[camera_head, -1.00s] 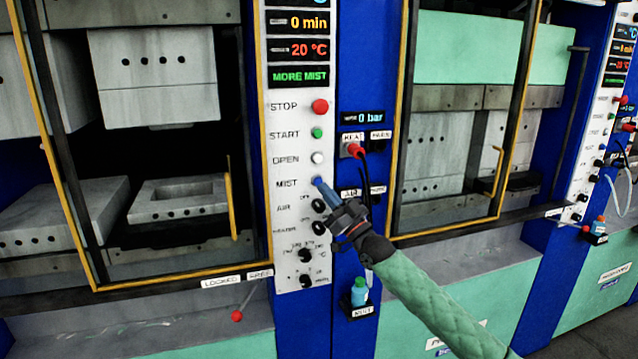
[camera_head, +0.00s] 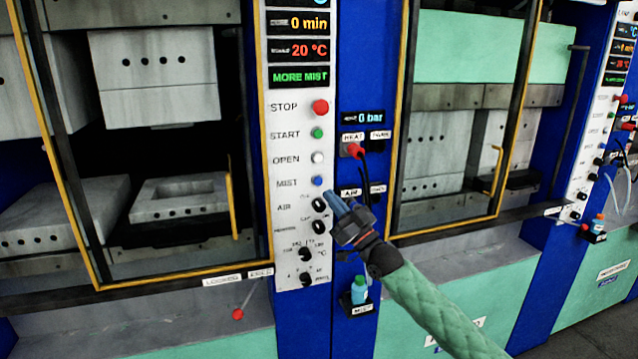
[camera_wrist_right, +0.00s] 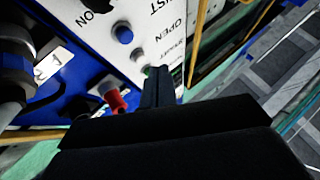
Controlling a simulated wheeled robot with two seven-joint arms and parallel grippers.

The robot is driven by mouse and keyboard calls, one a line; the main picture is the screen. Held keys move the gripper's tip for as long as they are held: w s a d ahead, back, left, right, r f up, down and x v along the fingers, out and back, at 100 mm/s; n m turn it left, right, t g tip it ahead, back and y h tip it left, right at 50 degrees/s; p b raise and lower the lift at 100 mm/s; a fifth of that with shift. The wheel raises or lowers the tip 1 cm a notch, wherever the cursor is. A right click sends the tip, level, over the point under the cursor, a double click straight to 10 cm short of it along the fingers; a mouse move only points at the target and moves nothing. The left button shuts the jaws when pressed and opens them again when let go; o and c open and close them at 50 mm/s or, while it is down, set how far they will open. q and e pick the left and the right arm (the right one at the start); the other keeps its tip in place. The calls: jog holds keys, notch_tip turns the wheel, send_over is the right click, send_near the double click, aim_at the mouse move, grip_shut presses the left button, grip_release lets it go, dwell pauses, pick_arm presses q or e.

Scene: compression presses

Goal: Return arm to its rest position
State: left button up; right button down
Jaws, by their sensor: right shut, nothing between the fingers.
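My right gripper (camera_head: 337,203) is shut and empty. It points up and left at the white control panel (camera_head: 291,235) of the press, just right of the AIR knob (camera_head: 319,204). Its tips are apart from the blue MIST button (camera_head: 317,182), which now shows fully. In the right wrist view the shut fingers (camera_wrist_right: 155,88) stand in front of the panel, with the blue button (camera_wrist_right: 123,33) up and left of them. My right arm, in a green quilted sleeve, comes in from the lower right. My left gripper is not in view.
The red STOP (camera_head: 320,107), green START (camera_head: 317,133) and white OPEN (camera_head: 317,158) buttons sit above. A red plug (camera_head: 353,150) with a cable is close by. A blue bottle (camera_head: 359,290) stands below in a holder. The yellow-framed press door (camera_head: 230,283) is at left.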

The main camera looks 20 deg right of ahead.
notch_tip(320, 180, down, 30)
jog(key=w+m+g+h, duration=0.2)
jog(key=m+g+h, duration=0.1)
jog(key=h, duration=0.4)
jog(key=s+f+m+g+h+b, duration=0.1)
jog(key=s+f+g+h, duration=0.3)
jog(key=f, duration=1)
jog(key=s+f+g+y+b, duration=0.15)
jog(key=s+f, duration=0.45)
jog(key=f, duration=0.9)
jog(key=s+a+f+g+h, duration=0.2)
jog(key=s+f+g, duration=0.3)
jog(key=s+f, duration=1.35)
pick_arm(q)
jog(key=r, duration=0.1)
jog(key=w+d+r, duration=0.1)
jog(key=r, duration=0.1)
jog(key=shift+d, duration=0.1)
pick_arm(e)
jog(key=s+a+f+g+h, duration=0.1)
jog(key=s+f+g, duration=0.2)
jog(key=s+f, duration=0.5)
jog(key=s+a+f+g+h, duration=0.1)
jog(key=s+f+g, duration=0.2)
jog(key=s+f, duration=0.5)
jog(key=s, duration=0.9)
jog(key=shift+a+f+m, duration=0.3)
jog(key=shift+f, duration=0.05)
